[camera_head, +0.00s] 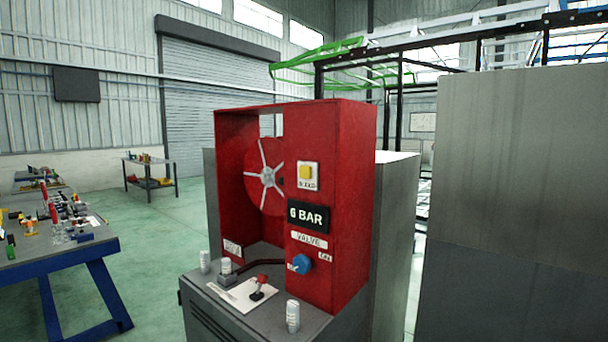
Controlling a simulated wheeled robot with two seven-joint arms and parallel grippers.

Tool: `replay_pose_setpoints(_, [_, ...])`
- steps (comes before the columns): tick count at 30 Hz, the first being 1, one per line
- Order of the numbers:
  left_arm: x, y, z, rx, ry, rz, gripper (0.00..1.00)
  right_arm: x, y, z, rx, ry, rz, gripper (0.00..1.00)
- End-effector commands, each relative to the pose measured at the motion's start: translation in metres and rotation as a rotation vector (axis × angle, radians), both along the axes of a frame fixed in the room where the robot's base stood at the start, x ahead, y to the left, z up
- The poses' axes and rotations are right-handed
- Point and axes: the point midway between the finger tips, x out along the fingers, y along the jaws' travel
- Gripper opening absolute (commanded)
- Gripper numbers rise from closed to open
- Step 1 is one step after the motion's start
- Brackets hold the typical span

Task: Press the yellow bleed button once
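The yellow bleed button (306,172) sits on a pale square plate on the front of a red box (350,200). A small label below the button appears to read "BLEED". A black display (308,216) under it reads "6 BAR". Below that are a "VALVE" label (309,240) and a blue knob (301,264). Nothing covers the button. I cannot tell whether it is pressed in. Neither of my grippers is in view.
The red box stands on a grey cabinet (212,308), whose top holds a red-handled lever (260,286) and several pale cylinders. A large grey panel (520,180) fills the right side. A blue-legged workbench (60,262) stands left. Green floor between is clear.

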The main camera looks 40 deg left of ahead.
Motion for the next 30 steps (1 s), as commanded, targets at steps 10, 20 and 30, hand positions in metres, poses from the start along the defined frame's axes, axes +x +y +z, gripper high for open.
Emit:
replay_pose_setpoints(10, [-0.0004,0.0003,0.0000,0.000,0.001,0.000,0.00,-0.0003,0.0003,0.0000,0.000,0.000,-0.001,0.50])
replay_pose_setpoints(20, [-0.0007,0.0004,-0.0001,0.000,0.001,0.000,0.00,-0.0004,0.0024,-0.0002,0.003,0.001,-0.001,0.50])
replay_pose_setpoints(30, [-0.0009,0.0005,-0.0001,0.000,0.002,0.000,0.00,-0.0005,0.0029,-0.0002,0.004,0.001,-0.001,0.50])
